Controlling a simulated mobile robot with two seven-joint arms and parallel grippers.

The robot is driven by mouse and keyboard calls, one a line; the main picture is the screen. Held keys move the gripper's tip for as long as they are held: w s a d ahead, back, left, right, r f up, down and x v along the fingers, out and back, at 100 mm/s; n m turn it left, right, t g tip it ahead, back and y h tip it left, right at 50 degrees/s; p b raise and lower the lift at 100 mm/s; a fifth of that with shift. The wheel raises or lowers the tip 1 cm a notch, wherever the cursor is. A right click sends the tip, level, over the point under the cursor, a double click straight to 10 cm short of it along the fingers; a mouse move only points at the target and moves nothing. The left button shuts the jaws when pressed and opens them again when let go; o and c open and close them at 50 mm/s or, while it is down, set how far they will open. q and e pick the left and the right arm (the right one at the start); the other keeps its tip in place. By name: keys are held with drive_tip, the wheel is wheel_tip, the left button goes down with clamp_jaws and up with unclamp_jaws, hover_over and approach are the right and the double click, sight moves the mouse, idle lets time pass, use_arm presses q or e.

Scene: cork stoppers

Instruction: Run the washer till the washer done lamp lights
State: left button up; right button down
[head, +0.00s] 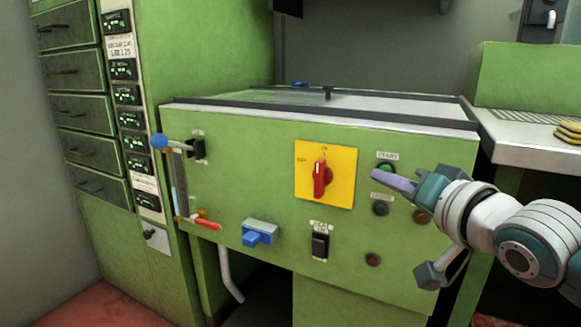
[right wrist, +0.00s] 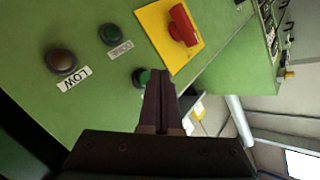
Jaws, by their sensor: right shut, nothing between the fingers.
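The green washer (head: 250,180) has a sloping front panel. The washer done lamp (head: 380,208) is dark green and looks unlit; it also shows with its "DONE" label in the right wrist view (right wrist: 110,34). The green start button (head: 386,168) sits above it, under its label. In the right wrist view the button (right wrist: 140,76) is partly hidden by my fingers. My right gripper (head: 388,180) is shut and empty, its fingertips right at the start button; I cannot tell whether they touch it. My left gripper is not in view.
A red rotary switch (head: 320,178) on a yellow plate is left of the gripper. A brown lamp labelled "LOW" (right wrist: 60,61) is beside the done lamp. A black switch (head: 320,245), blue handle (head: 256,236), red lever (head: 207,225) and blue-knobbed lever (head: 160,141) stick out of the panel.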

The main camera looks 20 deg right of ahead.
drive_tip(key=shift+w+d, duration=0.1)
drive_tip(key=shift+w+d, duration=0.2)
drive_tip(key=shift+d, duration=0.05)
drive_tip(key=shift+w+d, duration=0.25)
drive_tip(key=shift+d, duration=0.05)
idle(1.0)
idle(0.3)
drive_tip(key=shift+s+a+p, duration=0.55)
drive_tip(key=shift+a+p, duration=0.1)
drive_tip(key=shift+p, duration=0.1)
